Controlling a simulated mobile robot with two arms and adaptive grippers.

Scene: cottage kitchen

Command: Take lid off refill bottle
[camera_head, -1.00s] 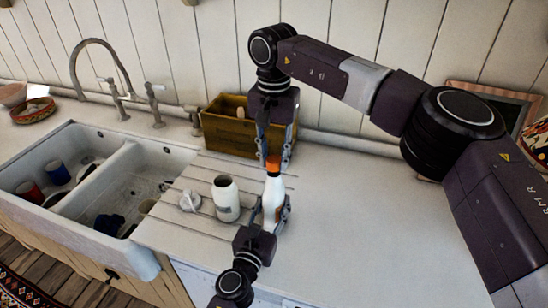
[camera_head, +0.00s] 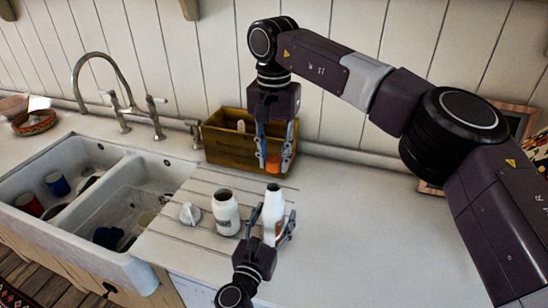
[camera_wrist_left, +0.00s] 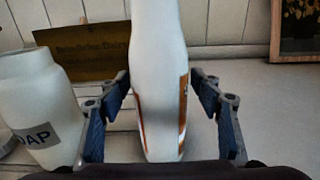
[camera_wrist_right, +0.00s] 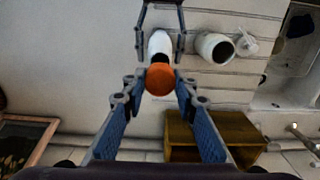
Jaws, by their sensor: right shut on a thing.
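The white refill bottle (camera_head: 273,214) stands upright near the counter's front edge, its top open. It also shows in the left wrist view (camera_wrist_left: 158,60), with an orange-brown label. My left gripper (camera_head: 270,226) has its fingers on either side of the bottle's body; I cannot tell whether they press on it. The orange lid (camera_head: 272,164) is off the bottle, above and behind it. My right gripper (camera_head: 273,150) points down and is shut on the lid, which also shows between its fingers in the right wrist view (camera_wrist_right: 160,79).
A white soap jar (camera_head: 226,214) and a small white lid-like piece (camera_head: 190,213) stand left of the bottle. A wooden box (camera_head: 228,145) is at the wall behind. The double sink (camera_head: 120,185) is left. Counter to the right (camera_head: 370,230) is clear.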

